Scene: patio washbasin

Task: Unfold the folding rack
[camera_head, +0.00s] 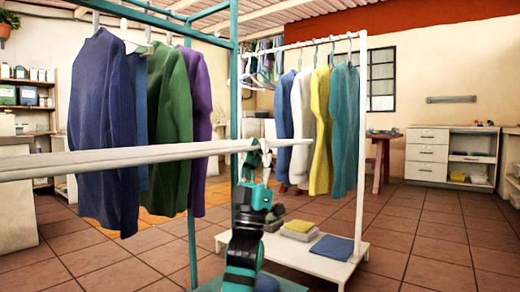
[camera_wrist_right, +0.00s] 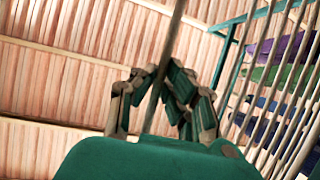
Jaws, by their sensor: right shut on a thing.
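The folding rack (camera_head: 110,157) shows in the head view as pale, nearly level bars, seen almost edge-on, running from the left edge to past the middle. In the right wrist view its parallel slats (camera_wrist_right: 292,88) fan out at the right side. My right gripper (camera_head: 262,150) is at the right part of the rack and is shut on a bar. In the right wrist view a thin rod (camera_wrist_right: 172,45) passes between the fingers of my right gripper (camera_wrist_right: 158,88), which partly hide it. My left gripper is not in view.
A teal clothes rack (camera_head: 233,75) with hanging sweaters (camera_head: 103,120) stands just behind the bars. A white clothes rack (camera_head: 361,130) with shirts and folded cloths (camera_head: 332,247) stands to its right. White drawers (camera_head: 427,155) stand at the back. Tiled floor (camera_head: 435,235) at right is clear.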

